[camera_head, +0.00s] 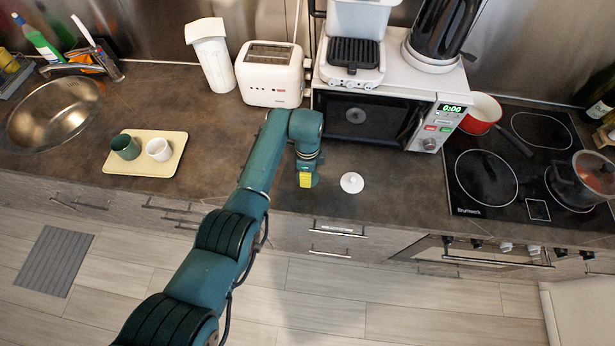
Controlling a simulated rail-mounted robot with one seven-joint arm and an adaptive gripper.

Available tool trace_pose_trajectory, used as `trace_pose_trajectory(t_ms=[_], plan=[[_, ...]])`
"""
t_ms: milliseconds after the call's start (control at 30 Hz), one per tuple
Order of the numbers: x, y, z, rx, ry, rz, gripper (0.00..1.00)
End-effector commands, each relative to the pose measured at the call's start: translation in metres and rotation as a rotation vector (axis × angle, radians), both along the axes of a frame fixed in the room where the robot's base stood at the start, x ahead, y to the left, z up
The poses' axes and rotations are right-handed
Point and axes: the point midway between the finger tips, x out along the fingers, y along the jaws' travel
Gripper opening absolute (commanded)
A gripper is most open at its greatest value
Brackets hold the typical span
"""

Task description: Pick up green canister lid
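A small round white lid (352,183) with a knob on top lies on the dark counter near its front edge. It looks white, and no green lid can be made out. My gripper (306,181) points down over the counter just left of the white lid, apart from it. A yellow part shows at its end. The fingers are too small and too hidden by the wrist to tell whether they are open or shut, or whether anything is between them.
A cream tray (112,168) with a green cup (125,147) and a white cup (158,150) stands at left. A toaster (270,82), tall white container (214,62) and microwave (372,118) stand behind. Right is a hob (490,206) with pots.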

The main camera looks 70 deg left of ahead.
Motion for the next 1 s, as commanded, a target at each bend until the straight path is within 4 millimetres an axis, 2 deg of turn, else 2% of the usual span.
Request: trace_pose_trajectory(t_ms=[267,500,567,1000], plan=[[0.0004,0.0003,-0.0045,0.001,0.0,0.0,0.54],[0.0003,0.0001,-0.0045,0.001,0.0,0.0,0.09],[0.0003,0.0001,-0.0045,0.001,0.0,0.0,0.0],[0.0004,0.0003,-0.0019,0.002,-0.001,0.0,0.0]])
